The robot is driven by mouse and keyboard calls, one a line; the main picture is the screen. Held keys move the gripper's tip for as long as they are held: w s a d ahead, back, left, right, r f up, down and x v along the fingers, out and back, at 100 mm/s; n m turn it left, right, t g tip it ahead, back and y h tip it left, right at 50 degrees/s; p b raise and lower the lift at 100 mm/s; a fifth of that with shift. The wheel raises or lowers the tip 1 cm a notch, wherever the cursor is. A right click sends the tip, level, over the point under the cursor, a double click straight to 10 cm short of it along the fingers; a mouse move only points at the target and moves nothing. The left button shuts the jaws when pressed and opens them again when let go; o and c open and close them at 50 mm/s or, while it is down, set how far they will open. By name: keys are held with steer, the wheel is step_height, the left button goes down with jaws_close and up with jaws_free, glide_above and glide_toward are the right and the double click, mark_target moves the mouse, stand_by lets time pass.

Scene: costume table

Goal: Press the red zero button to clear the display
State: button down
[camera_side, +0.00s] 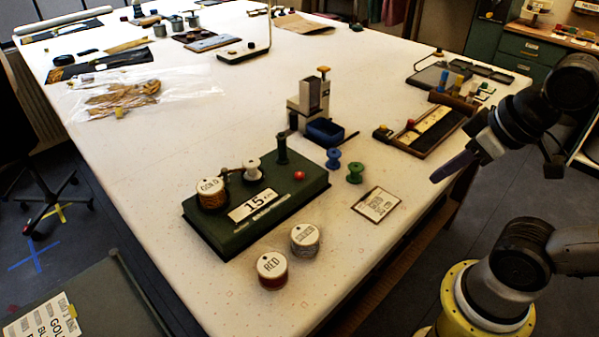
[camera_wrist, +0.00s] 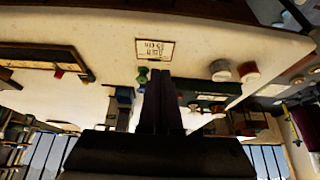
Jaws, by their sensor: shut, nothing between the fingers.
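The red zero button (camera_side: 299,175) is a small round knob on the right part of the top of a dark green box (camera_side: 205,228). A white display (camera_side: 254,205) on the box's sloping front reads 15. A gold-labelled spool (camera_side: 211,193), a white spool (camera_side: 252,170) and a dark green post (camera_side: 282,149) are on the box. My gripper (camera_side: 435,178) is shut and empty, in the air at the right, well apart from the button. In the wrist view my fingers (camera_wrist: 159,73) are together; the green box (camera_wrist: 215,87) is behind them, and the button cannot be made out.
Red (camera_side: 272,269) and silver-topped (camera_side: 305,239) spools stand before the box. Blue (camera_side: 333,158) and green (camera_side: 355,173) spools and a paper card (camera_side: 376,204) lie between box and gripper. A grey-white device (camera_side: 309,103) stands behind; a wooden tray (camera_side: 428,130) lies right.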

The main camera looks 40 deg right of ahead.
stand_by(0.4)
steer(key=w+r+n+t, duration=0.3)
steer(key=w+r+n, duration=0.25)
steer(key=w, duration=0.35)
steer(key=n+y, duration=0.2)
steer(key=n, duration=0.4)
glide_above(300, 175)
steer(key=f, duration=0.3)
steer(key=shift+s+d+f, duration=0.35)
steer(key=shift+f, duration=4.35)
